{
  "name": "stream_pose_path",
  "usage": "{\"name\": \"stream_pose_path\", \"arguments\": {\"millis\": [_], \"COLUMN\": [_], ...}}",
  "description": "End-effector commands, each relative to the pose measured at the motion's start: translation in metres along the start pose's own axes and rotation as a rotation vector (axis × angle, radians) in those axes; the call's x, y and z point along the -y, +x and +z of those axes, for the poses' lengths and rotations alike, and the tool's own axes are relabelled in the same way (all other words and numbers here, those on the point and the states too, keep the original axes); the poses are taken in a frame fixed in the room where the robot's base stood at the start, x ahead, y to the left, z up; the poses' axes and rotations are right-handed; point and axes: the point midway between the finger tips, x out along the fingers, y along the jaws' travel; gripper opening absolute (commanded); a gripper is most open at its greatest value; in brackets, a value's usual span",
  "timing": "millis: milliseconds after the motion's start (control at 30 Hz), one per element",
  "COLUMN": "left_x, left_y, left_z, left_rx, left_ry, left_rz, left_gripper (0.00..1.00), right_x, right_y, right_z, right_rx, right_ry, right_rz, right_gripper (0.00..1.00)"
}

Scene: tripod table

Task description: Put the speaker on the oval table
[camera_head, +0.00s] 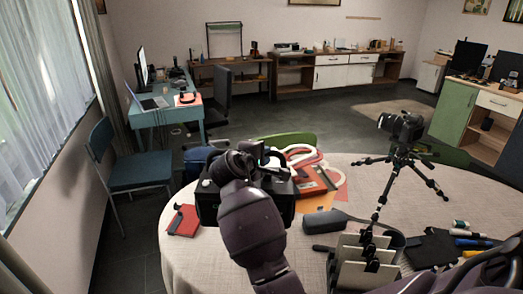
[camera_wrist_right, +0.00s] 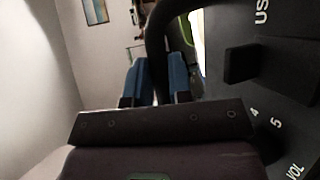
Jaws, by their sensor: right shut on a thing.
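The speaker (camera_head: 285,207) is a black box with a handle on top, at the far left part of the oval table (camera_head: 190,262) with its pale cloth. My right gripper (camera_head: 262,157) is above the speaker and shut on its handle. In the right wrist view the blue fingertips (camera_wrist_right: 158,80) close around the dark curved handle, and the speaker's marked panel (camera_wrist_right: 265,85) fills the right side. My right arm hides much of the speaker in the head view, so I cannot tell whether its base touches the cloth. My left gripper is not in view.
A camera on a black tripod (camera_head: 388,165) stands on the table at right. A red item (camera_head: 183,220) lies left of the speaker, red books (camera_head: 315,181) right of it. A dark case (camera_head: 325,222), a card holder (camera_head: 362,265) and pens (camera_head: 470,238) lie nearer. The front-left cloth is clear.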

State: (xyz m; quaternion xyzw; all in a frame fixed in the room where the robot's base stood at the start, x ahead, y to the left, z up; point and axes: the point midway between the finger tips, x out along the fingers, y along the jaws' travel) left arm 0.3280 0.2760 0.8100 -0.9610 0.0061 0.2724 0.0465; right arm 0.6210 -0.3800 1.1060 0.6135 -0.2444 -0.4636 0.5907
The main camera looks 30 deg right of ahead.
Motion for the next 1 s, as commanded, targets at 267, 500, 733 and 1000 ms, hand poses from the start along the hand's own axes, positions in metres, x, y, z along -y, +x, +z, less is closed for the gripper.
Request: {"name": "stream_pose_path", "arguments": {"millis": [267,500,733,1000], "left_x": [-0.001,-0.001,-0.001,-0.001], "left_y": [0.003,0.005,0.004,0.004], "left_z": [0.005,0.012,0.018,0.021], "left_rx": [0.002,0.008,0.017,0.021], "left_ry": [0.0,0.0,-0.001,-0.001], "left_rz": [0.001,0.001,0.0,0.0], "left_gripper": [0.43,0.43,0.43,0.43], "right_x": [0.042,0.079,0.099,0.108], "right_y": [0.012,0.023,0.029,0.032], "right_z": [-0.006,-0.012,-0.015,-0.016], "right_rx": [-0.002,-0.002,-0.002,-0.003], "right_ry": [0.004,0.004,0.006,0.007], "right_rz": [0.007,0.007,0.008,0.008], "right_gripper": [0.0,0.0,0.0,0.0]}}
